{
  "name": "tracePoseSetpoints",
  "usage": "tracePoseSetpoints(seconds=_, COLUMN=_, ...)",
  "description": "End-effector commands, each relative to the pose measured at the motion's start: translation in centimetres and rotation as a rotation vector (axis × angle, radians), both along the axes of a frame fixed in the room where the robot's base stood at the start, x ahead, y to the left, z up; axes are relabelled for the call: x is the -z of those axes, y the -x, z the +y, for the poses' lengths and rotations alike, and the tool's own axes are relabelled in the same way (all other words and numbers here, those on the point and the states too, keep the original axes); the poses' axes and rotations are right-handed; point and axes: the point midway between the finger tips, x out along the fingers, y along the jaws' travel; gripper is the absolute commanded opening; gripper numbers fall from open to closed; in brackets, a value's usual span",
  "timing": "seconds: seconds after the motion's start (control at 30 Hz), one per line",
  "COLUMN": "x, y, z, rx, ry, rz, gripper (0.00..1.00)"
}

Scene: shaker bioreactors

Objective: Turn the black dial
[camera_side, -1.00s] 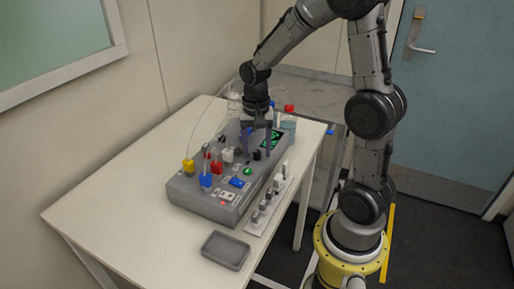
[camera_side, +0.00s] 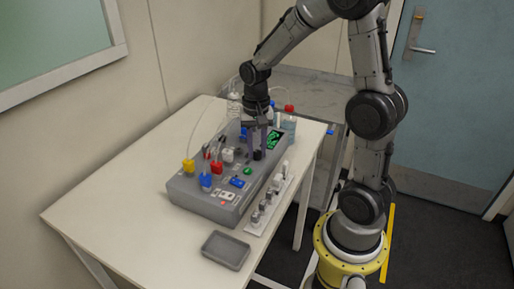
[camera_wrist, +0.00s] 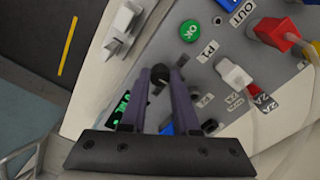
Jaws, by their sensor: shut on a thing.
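The black dial (camera_wrist: 160,73) sits on the sloped top of the grey control box, between the green OK button and the green-lit display. In the wrist view my gripper (camera_wrist: 160,82) has its two purple-grey fingers on either side of the dial, shut on it. In the side view the dial (camera_side: 257,155) shows as a small dark knob at the tips of my gripper (camera_side: 257,152), which points down from above. The fingers partly hide the dial's sides.
The grey control box (camera_side: 202,197) carries a green OK button (camera_wrist: 190,31), a white connector (camera_wrist: 234,74), a red connector (camera_wrist: 277,32) and tubes. A white strip with several small parts (camera_side: 266,205) stands beside it. A grey tray (camera_side: 226,250) lies in front. Bottles stand behind.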

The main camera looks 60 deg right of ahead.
Motion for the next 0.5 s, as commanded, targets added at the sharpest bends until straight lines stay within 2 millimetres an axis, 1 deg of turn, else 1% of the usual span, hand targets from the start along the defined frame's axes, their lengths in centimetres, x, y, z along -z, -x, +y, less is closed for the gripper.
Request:
tracePoseSetpoints(seconds=0.27, x=-0.06, y=0.03, z=0.01, rx=-0.184, ry=0.0, rz=0.0, gripper=0.0)
tracePoseSetpoints(seconds=0.5, x=-0.07, y=0.03, z=0.01, rx=-0.41, ry=0.0, rz=0.0, gripper=0.0)
